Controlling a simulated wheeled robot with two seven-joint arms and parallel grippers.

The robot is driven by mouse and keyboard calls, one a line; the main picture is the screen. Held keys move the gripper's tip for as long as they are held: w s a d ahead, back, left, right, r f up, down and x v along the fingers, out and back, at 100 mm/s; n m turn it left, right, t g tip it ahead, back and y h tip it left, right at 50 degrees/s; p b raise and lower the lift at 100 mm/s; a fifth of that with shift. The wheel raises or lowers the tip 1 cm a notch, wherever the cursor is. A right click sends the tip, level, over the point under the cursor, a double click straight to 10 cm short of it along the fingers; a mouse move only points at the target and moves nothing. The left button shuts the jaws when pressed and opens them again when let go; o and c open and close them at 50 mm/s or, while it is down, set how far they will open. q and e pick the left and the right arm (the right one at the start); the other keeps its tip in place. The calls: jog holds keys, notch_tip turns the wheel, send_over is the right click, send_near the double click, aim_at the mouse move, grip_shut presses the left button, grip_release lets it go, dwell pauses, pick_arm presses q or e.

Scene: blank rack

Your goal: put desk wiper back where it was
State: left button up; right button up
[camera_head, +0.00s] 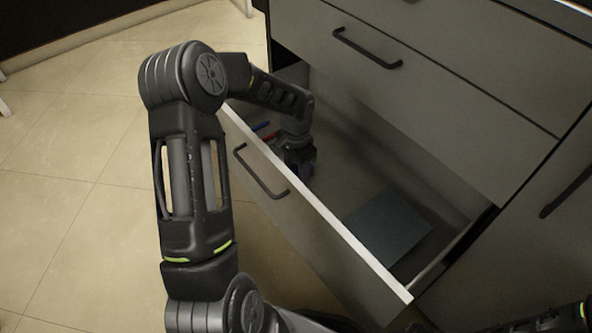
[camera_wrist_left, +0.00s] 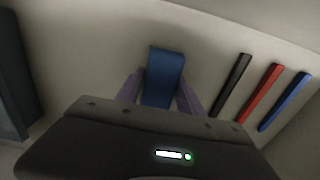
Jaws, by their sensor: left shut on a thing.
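The desk wiper (camera_wrist_left: 165,66) is a blue block seen between the two fingers of my left gripper (camera_wrist_left: 160,92) in the left wrist view. The gripper is shut on it, over the pale drawer floor. In the head view my left arm reaches down into the open drawer (camera_head: 330,232), with the left gripper (camera_head: 298,168) low inside, near the front panel. The wiper is mostly hidden there by the gripper. I cannot tell whether it touches the drawer floor. My right gripper does not show clearly in either view.
A black pen (camera_wrist_left: 232,84), a red pen (camera_wrist_left: 262,92) and a blue pen (camera_wrist_left: 286,101) lie right of the wiper in the left wrist view. A flat blue-grey item (camera_head: 388,226) lies at the drawer's right. A closed drawer (camera_head: 420,85) sits above.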

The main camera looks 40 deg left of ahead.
aim_at(296, 170)
pick_arm(q)
jog(key=o, duration=1.3)
jog(key=shift+r, duration=0.15)
notch_tip(296, 170, up, 12)
jog(key=p, duration=0.3)
jog(key=shift+p, duration=0.35)
